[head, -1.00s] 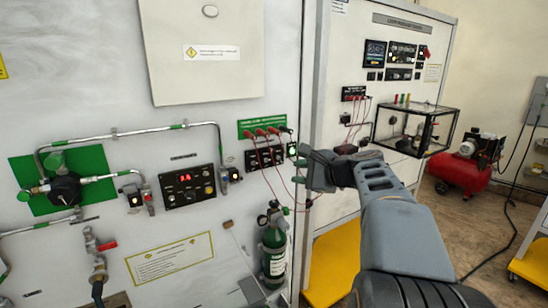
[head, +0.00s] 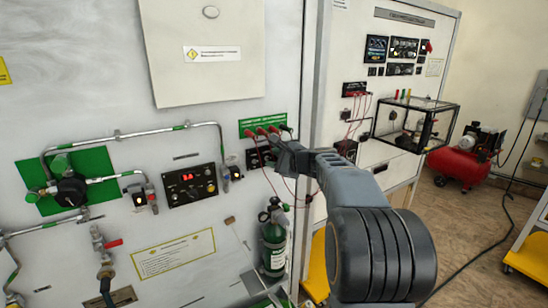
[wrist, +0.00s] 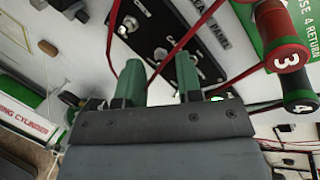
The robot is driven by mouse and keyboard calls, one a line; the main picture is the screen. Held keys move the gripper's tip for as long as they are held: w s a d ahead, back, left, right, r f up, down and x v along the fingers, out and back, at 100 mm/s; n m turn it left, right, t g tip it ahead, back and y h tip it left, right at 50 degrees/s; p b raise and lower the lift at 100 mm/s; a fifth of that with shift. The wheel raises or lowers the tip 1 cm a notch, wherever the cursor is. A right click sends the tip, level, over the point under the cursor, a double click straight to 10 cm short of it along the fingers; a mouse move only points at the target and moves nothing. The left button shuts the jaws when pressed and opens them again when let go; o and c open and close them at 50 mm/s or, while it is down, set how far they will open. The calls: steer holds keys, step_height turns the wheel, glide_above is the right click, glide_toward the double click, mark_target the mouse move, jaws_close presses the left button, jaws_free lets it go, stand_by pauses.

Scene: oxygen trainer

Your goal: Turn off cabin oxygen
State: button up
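My gripper (head: 283,155) is in front of a small black panel (head: 257,157) on the white wall, below the green label strip with red plugs. In the wrist view, its two green fingers (wrist: 158,82) are apart with nothing between them. That view shows the black panel (wrist: 180,32) just beyond the fingertips, with metal switches or knobs (wrist: 130,24) on it. The gripper hides part of this panel in the head view. No cabin oxygen label is legible. A black control panel (head: 190,185) with a red display is to the left, and a regulator (head: 70,189) is on a green plate.
Red leads (head: 268,180) hang from the plugs beside my gripper; one crosses the wrist view near the fingers. A green gas cylinder (head: 273,243) stands below. A second board with a clear box (head: 437,128) is at right, and a red compressor (head: 458,163) is behind.

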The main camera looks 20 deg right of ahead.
steer(key=shift+w+a+f, duration=0.1)
steer(key=shift+w+a, duration=0.05)
steer(key=shift+w, duration=0.1)
jaws_close()
stand_by(0.3)
